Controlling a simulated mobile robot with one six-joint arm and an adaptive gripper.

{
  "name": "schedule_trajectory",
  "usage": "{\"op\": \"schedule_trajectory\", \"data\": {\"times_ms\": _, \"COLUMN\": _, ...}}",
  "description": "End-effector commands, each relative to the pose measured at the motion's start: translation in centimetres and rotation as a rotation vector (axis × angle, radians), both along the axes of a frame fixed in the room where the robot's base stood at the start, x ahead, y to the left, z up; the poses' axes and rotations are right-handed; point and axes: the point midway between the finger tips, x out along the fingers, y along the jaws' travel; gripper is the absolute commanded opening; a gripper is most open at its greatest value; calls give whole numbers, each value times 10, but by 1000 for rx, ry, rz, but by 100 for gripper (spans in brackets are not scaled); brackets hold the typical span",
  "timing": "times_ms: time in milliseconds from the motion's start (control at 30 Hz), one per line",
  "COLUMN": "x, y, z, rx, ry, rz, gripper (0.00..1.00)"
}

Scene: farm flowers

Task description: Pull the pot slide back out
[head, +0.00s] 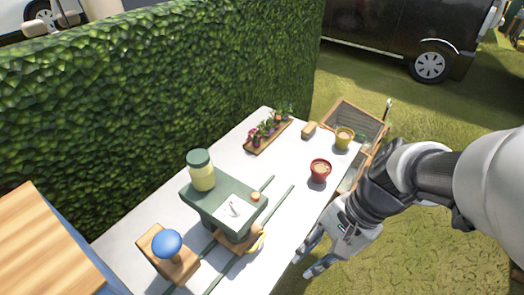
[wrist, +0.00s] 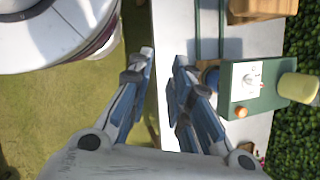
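The pot slide (head: 236,238) is a wooden piece on the green rails, partly under the green dispenser (head: 205,208). A yellow curved thing (head: 258,244) shows at its right side; I cannot tell whether it is a pot or a handle. The dispenser carries a jar with a green lid (head: 201,170) and a white dial panel (head: 233,209). My gripper (head: 303,267) is open and empty, off the table's front edge, right of the slide. In the wrist view its spread fingers (wrist: 163,56) lie over that edge, with the dispenser (wrist: 245,90) to the right; the slide is mostly hidden there.
A blue knob (head: 166,244) stands on a wooden block at the left. A red pot (head: 320,170) and a yellow pot (head: 344,138) stand at the far right, near a flower tray (head: 266,137). A hedge (head: 150,90) runs behind the table. The white tabletop (head: 290,165) has clear room mid-table.

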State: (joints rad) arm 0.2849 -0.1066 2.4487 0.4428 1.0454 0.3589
Motion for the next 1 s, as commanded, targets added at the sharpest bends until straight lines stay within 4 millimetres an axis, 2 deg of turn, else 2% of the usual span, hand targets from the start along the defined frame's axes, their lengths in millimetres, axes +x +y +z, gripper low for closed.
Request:
{"op": "schedule_trajectory", "data": {"times_ms": 33, "x": 4, "y": 1, "z": -13, "rx": 66, "ry": 100, "rz": -117, "gripper": 19}}
{"op": "schedule_trajectory", "data": {"times_ms": 267, "x": 31, "y": 5, "z": -63, "rx": 353, "ry": 520, "rz": -668, "gripper": 19}}
{"op": "schedule_trajectory", "data": {"times_ms": 467, "x": 58, "y": -5, "z": -116, "rx": 604, "ry": 905, "rz": -1138, "gripper": 19}}
{"op": "schedule_trajectory", "data": {"times_ms": 600, "x": 70, "y": -17, "z": -159, "rx": 780, "ry": 1182, "rz": -1443, "gripper": 19}}
{"op": "schedule_trajectory", "data": {"times_ms": 800, "x": 75, "y": -30, "z": -214, "rx": 977, "ry": 1502, "rz": -1753, "gripper": 19}}
{"op": "schedule_trajectory", "data": {"times_ms": 1000, "x": 74, "y": -35, "z": -241, "rx": 1067, "ry": 1648, "rz": -1879, "gripper": 19}}
